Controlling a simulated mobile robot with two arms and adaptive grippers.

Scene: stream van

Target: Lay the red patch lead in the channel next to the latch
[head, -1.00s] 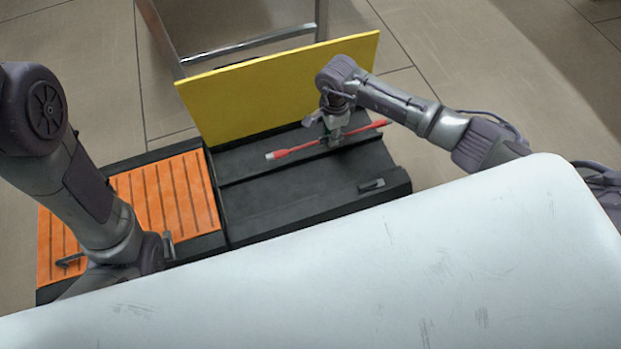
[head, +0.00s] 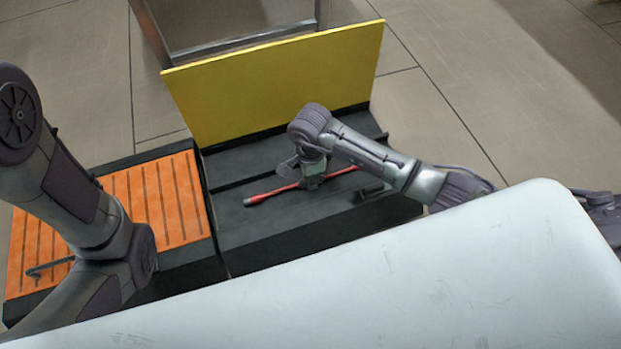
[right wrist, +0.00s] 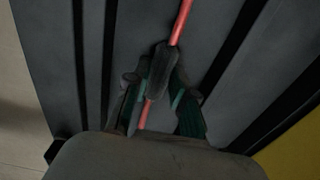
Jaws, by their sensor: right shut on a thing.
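The red patch lead (head: 270,195) has a dark sleeve at its middle, which shows in the right wrist view (right wrist: 158,72). My right gripper (head: 313,182) is shut on that sleeve. The lead is over the front part of the black ridged tray (head: 240,225), roughly in line with its ridges. Whether it touches the tray floor, I cannot tell. The dark latch (head: 371,191) is at the right end of the tray, partly behind my right arm.
A yellow panel (head: 270,85) stands upright along the tray's back edge. An orange slatted panel (head: 150,195) with a dark handle (head: 48,267) is to the left. A metal frame (head: 245,42) stands behind the yellow panel. My white body covers the lower foreground.

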